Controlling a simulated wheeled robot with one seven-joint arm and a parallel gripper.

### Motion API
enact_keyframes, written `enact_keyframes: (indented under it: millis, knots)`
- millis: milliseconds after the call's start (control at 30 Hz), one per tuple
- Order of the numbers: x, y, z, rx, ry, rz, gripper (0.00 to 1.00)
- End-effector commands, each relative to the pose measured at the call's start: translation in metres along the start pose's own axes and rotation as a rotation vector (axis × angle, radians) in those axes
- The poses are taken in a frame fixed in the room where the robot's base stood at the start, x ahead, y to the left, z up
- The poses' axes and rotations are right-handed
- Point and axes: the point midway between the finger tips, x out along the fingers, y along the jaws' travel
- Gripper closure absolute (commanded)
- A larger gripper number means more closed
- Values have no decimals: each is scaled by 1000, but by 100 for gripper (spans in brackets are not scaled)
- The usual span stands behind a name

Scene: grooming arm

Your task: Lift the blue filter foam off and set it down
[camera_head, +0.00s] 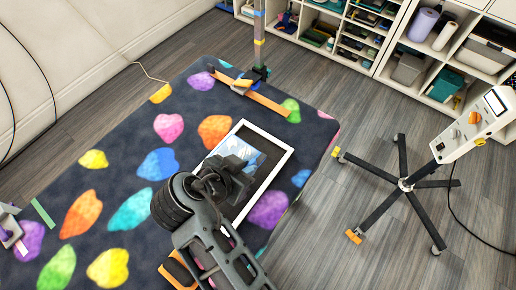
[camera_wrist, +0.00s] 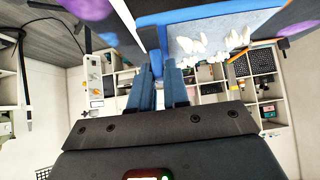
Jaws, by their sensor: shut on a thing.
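The blue filter foam (camera_wrist: 220,16) shows in the wrist view as a flat blue-edged panel. It has a pale grey face with white tufts on it. My gripper (camera_wrist: 160,72) is shut on a blue part at the panel's near-left edge. In the head view, part of the foam (camera_head: 246,157) shows as a blue and white patch by my gripper (camera_head: 238,168), inside the outline of a white-rimmed dark frame (camera_head: 281,156). My wrist and arm hide much of the frame's near side. I cannot tell whether the foam touches the frame.
The frame lies on a dark table mat (camera_head: 120,160) with colourful shapes. A clamp post (camera_head: 259,60) stands at the far edge with an orange bar. A wheeled stand (camera_head: 404,184) is on the floor at right. Shelves (camera_head: 400,50) line the back.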

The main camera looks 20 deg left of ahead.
Motion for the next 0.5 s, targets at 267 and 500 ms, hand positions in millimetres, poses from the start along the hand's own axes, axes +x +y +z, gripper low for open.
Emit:
enact_keyframes:
  millis: [267, 500]
  knots:
    - [6, 0, 7, -8, 0, 7, 100]
    - [22, 0, 23, -8, 0, 6, 100]
